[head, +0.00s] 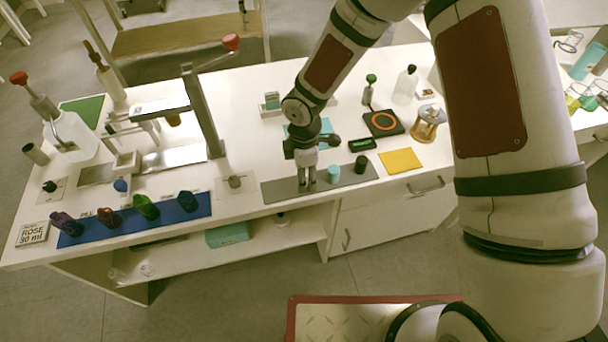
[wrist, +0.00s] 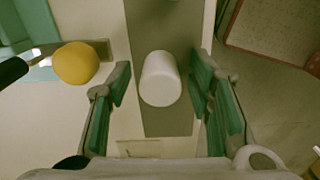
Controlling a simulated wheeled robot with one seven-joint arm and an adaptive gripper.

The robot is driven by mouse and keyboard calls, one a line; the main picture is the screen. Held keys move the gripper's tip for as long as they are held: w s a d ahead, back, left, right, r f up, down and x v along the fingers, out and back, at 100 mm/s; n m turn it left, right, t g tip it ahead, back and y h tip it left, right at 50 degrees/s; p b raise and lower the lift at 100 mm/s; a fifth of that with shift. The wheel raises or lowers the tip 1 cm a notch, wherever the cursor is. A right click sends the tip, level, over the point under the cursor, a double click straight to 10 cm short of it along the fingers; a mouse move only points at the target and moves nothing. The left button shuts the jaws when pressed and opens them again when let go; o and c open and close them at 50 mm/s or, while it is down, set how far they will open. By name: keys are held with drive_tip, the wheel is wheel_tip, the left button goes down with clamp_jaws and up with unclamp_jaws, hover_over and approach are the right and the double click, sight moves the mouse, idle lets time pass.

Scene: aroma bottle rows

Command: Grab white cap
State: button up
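The white cap (wrist: 160,78) stands on the grey mat (wrist: 170,20) in the wrist view. It sits between the two finger pads, with a gap on each side. My gripper (wrist: 161,95) is open and empty, pointing down over it. In the head view my gripper (head: 306,184) is low over the left part of the grey mat (head: 279,192), and the white cap cannot be made out there. A teal cap (head: 334,174) and a black cap (head: 361,164) stand on the mat to the right of my gripper.
A blue mat (head: 172,212) with several coloured bottles lies to the left. A metal press stand (head: 203,115) rises behind it. A yellow pad (head: 400,160) and a black scale (head: 383,123) lie to the right. A yellow-orange rounded thing (wrist: 76,63) shows left of the left finger.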

drive_tip(key=c, duration=0.6)
drive_tip(key=shift+o, duration=0.2)
